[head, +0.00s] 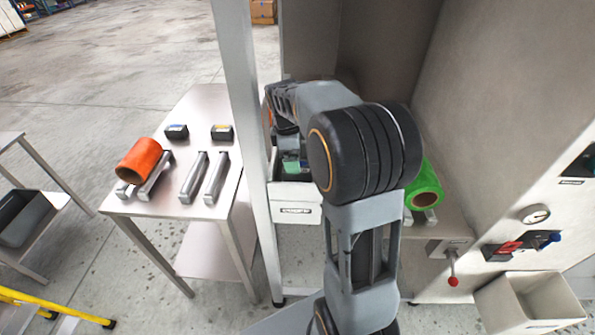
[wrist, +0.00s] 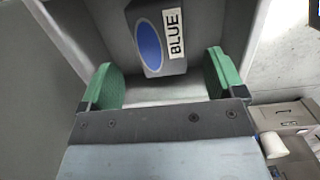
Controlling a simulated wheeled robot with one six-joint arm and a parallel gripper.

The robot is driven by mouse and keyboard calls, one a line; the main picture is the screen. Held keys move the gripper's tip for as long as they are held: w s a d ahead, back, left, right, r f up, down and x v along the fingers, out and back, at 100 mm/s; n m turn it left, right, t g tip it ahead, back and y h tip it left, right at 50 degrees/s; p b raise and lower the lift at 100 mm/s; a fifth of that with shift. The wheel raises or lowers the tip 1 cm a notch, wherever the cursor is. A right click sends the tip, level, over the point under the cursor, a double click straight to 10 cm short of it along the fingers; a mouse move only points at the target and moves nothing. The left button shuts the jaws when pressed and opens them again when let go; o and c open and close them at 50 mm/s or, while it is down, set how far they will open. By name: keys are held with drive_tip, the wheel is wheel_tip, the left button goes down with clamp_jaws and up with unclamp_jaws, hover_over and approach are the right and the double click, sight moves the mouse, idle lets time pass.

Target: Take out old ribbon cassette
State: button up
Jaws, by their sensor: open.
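A dark grey block with a blue oval and a white label reading BLUE (wrist: 160,42) sits inside a grey-walled recess in the wrist view. It looks like a ribbon cassette; whether it is the old one I cannot tell. My gripper (wrist: 161,78) is open, with one green pad on each side of the block's near end. No contact shows. In the head view my gripper (head: 291,165) is mostly hidden behind my arm, above a light tray with a label (head: 295,213). Two small dark cassettes (head: 176,131) (head: 222,132) lie on the side table.
The side table (head: 150,208) also bears an orange roll (head: 139,159) on a metal cradle and an empty cradle (head: 204,178). A green roll (head: 424,186) lies right of my arm. A white post (head: 240,120), a red-knobbed lever (head: 453,281) and an open bin (head: 530,302) stand nearby.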

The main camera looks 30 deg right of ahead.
sight(305, 175)
drive_tip(key=shift+s+d+f+p, duration=0.1)
drive_tip(key=shift+d+f, duration=0.05)
drive_tip(key=shift+f, duration=0.8)
drive_tip(key=shift+s+d+f+p, duration=0.15)
drive_tip(key=shift+f, duration=0.85)
drive_tip(key=shift+s+d+f+p, duration=0.1)
drive_tip(key=shift+d+f, duration=0.05)
drive_tip(key=shift+f, duration=0.8)
drive_tip(key=shift+f, duration=0.1)
drive_tip(key=c, duration=1)
